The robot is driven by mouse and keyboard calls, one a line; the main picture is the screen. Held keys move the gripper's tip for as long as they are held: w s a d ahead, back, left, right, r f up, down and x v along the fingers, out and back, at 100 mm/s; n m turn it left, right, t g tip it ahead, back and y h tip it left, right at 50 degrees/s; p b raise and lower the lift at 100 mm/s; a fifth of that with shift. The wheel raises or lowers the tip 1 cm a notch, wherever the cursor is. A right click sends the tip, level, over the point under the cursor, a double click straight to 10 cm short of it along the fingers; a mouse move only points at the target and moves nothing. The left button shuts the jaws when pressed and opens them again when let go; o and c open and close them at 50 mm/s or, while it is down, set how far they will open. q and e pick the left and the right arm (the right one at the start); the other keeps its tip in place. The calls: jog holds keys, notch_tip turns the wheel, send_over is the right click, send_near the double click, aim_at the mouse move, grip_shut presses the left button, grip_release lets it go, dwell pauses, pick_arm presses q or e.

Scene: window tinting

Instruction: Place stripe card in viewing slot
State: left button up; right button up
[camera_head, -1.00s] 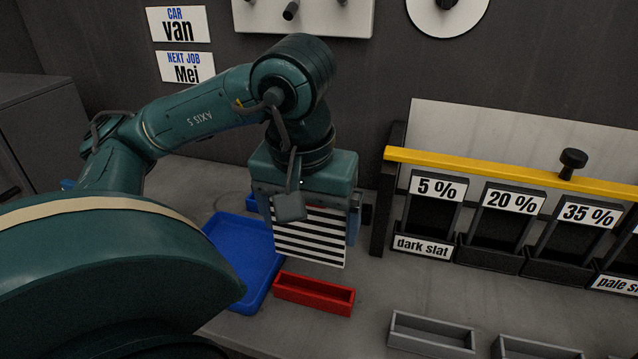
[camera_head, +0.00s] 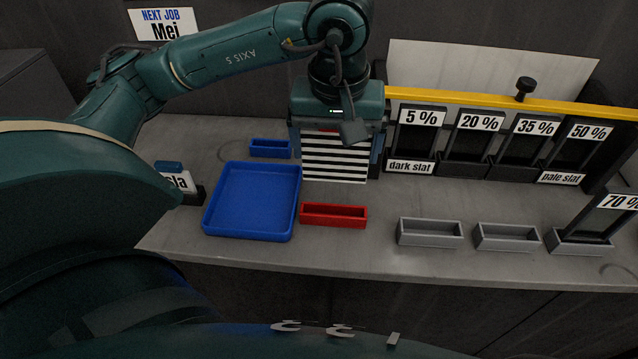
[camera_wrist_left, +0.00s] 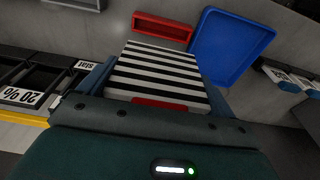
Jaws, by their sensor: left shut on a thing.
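The stripe card (camera_head: 334,160), with black and white bands and a red patch at its top edge, hangs from my left gripper (camera_head: 336,148). The gripper points down and is shut on the card, with a finger at each side. In the left wrist view the card (camera_wrist_left: 160,72) lies between the blue fingers. In the head view its lower edge appears just behind the narrow red tray (camera_head: 333,216); I cannot tell its height over the bench. No slot is labelled as the viewing slot. My right gripper is not in view.
A blue tray (camera_head: 250,232) and a small blue holder (camera_head: 270,149) are left of the card. Black frames labelled 5 % (camera_head: 421,118) to 50 % stand right, under a yellow bar (camera_head: 470,100). Two grey trays (camera_head: 430,234) and a 70 % frame (camera_head: 617,201) are at the front right.

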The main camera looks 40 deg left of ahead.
aim_at(335, 180)
pick_arm(q)
notch_tip(335, 180, down, 9)
jog(key=shift+f+p, duration=0.15)
jog(key=shift+p, duration=0.2)
jog(key=shift+w+f, duration=0.1)
jog(key=shift+f, duration=0.2)
